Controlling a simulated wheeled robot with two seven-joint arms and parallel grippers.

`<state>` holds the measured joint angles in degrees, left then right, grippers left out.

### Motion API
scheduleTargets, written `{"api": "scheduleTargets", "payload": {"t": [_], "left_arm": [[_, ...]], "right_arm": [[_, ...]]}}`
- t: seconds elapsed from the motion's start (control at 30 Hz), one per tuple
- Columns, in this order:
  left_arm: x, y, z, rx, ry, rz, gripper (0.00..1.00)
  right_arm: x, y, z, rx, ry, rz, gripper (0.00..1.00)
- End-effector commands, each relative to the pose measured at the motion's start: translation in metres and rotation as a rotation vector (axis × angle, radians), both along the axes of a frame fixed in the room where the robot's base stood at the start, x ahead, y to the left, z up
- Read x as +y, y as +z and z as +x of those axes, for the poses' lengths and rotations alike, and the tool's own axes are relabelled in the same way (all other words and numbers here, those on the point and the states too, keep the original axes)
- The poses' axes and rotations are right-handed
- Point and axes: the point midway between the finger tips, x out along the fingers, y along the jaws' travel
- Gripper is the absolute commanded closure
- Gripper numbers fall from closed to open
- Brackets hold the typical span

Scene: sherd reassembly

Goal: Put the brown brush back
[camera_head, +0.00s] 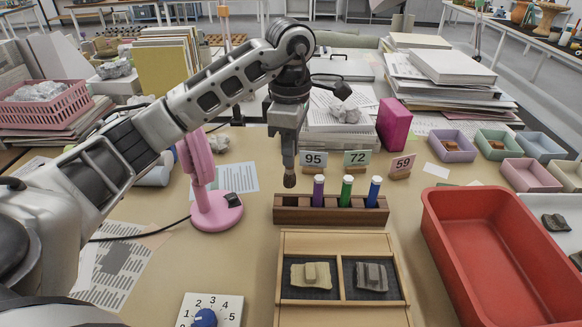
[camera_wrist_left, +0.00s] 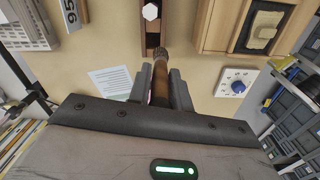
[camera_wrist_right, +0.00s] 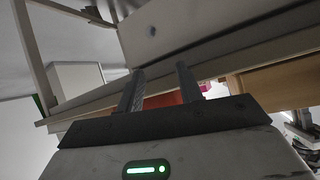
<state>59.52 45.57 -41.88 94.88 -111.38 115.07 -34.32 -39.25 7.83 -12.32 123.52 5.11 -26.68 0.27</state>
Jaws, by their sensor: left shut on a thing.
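My left gripper (camera_head: 288,160) is shut on the brown brush (camera_head: 289,180), which hangs upright with its dark tip down. The brush also shows between the fingers in the left wrist view (camera_wrist_left: 159,80). Its tip is above the left end of the wooden rack (camera_head: 300,215), apart from it as far as I can tell. The rack holds a purple tube (camera_head: 318,190), a green tube (camera_head: 346,190) and a blue tube (camera_head: 373,191), all upright with pale tops. My right gripper (camera_wrist_right: 160,90) is open and empty in the right wrist view; it is outside the head view.
Number cards 95 (camera_head: 313,159), 72 (camera_head: 357,158) and 59 (camera_head: 402,163) stand behind the rack. A wooden sherd tray (camera_head: 340,239) lies in front. A pink lamp (camera_head: 215,208) stands left, a red bin (camera_head: 500,260) right, and a numbered dial (camera_head: 209,309) at front left.

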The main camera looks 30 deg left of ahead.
Motion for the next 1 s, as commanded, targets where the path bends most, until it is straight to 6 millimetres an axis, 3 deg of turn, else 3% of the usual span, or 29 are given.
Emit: {"api": "scheduleTargets", "payload": {"t": [0.27,0.47,1.0], "left_arm": [[0.009,-0.021,0.015,0.003,0.001,-0.001,1.00],[0.008,-0.047,0.014,0.001,-0.002,0.000,1.00],[0.008,-0.057,0.014,-0.001,-0.001,0.000,1.00]], "right_arm": [[0.000,0.005,0.001,-0.007,-0.002,0.003,0.64],[0.000,0.006,0.000,-0.002,-0.001,-0.001,0.64],[0.000,-0.003,-0.001,0.001,-0.002,0.001,0.64]]}}
